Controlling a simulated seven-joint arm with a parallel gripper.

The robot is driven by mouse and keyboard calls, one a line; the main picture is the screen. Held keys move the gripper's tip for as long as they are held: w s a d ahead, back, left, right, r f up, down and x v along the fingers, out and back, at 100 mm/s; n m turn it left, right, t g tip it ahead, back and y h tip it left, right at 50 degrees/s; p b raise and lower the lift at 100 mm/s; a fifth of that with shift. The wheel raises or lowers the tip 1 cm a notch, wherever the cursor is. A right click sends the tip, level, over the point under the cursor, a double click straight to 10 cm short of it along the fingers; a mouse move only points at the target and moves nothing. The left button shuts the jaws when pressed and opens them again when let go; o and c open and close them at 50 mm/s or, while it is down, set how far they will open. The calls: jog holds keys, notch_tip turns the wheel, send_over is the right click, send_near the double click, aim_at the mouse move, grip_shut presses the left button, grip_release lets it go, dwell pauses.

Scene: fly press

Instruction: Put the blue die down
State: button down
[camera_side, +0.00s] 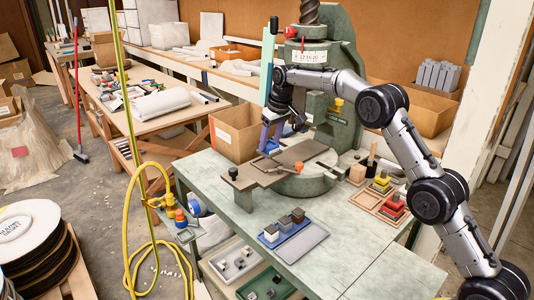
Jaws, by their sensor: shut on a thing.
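My gripper (279,132) is at the left side of the green fly press (340,60), above the dark plate (305,152) at the press's base. It is shut on a blue piece, which I take for the blue die (265,136). Much of it is hidden by the jaws, and I cannot tell whether it touches the plate. A yellow die (381,181) and a red die (393,206) sit on wooden trays on the bench at the right. A smaller wooden tray (357,174) lies behind them.
A cardboard box (236,132) stands left of the press. The front-right bench top (345,262) is clear. A yellow hose (152,170) hangs at the left.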

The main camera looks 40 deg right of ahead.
aim_at(269, 146)
jog(key=shift+w+d+f, duration=0.1)
jog(key=shift+w+f, duration=0.75)
jog(key=shift+s+x, duration=0.15)
jog(key=shift+x, duration=0.6)
jog(key=shift+s+x, duration=0.15)
jog(key=shift+x, duration=0.6)
jog(key=shift+f, duration=0.2)
jog(key=shift+c, duration=1)
grip_release()
jog(key=shift+f, duration=0.15)
jog(key=v, duration=1.2)
jog(key=shift+s+r, duration=0.1)
jog(key=shift+r, duration=0.15)
